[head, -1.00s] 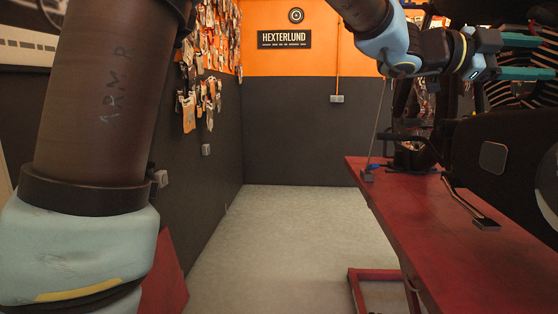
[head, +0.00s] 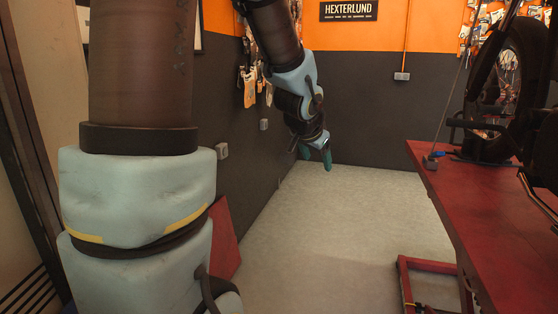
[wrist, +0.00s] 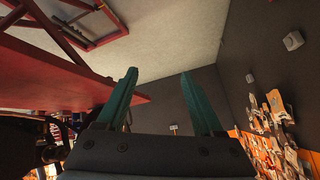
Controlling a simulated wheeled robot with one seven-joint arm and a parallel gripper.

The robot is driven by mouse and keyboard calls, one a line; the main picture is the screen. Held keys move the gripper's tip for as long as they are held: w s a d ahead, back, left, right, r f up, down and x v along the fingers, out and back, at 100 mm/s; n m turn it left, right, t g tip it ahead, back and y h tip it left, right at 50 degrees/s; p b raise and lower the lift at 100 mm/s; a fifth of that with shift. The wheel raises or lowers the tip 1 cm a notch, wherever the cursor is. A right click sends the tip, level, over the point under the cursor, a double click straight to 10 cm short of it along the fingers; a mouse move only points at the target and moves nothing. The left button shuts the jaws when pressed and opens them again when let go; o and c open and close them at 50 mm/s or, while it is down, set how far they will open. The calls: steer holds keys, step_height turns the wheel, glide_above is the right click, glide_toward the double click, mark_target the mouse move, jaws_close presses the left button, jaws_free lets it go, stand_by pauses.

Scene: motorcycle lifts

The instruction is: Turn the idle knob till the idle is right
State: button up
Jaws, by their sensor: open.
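My gripper (head: 316,158) hangs over the open floor to the left of the red lift, its teal fingers pointing down. In the wrist view its two fingers (wrist: 158,92) stand apart with nothing between them. The motorcycle shows only in part at the right edge of the head view, with its front wheel (head: 512,85) upright on the red lift table (head: 468,205). My gripper is well apart from the motorcycle. I cannot make out the idle knob in either view.
A strap runs down to a block (head: 431,162) on the lift's edge. A red frame (head: 405,285) sits low beside the lift. The pale floor (head: 350,225) is clear between the lift and the dark left wall, where gloves (head: 249,85) hang.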

steer(key=s+a+f+n+g+y, duration=0.1)
steer(key=s+a+f+n+g, duration=0.2)
steer(key=s+a, duration=0.4)
steer(key=s+a+f+n+g+y, duration=0.2)
steer(key=s+a+f+n+g, duration=0.1)
steer(key=s+a+f, duration=0.3)
steer(key=s+a+n+p, duration=0.1)
steer(key=s+a, duration=0.1)
steer(key=a, duration=0.1)
steer(key=shift+s+a+f+n, duration=0.15)
steer(key=shift+s+a+n, duration=0.1)
steer(key=shift+n, duration=0.15)
steer(key=shift+w, duration=0.1)
stand_by(3.1)
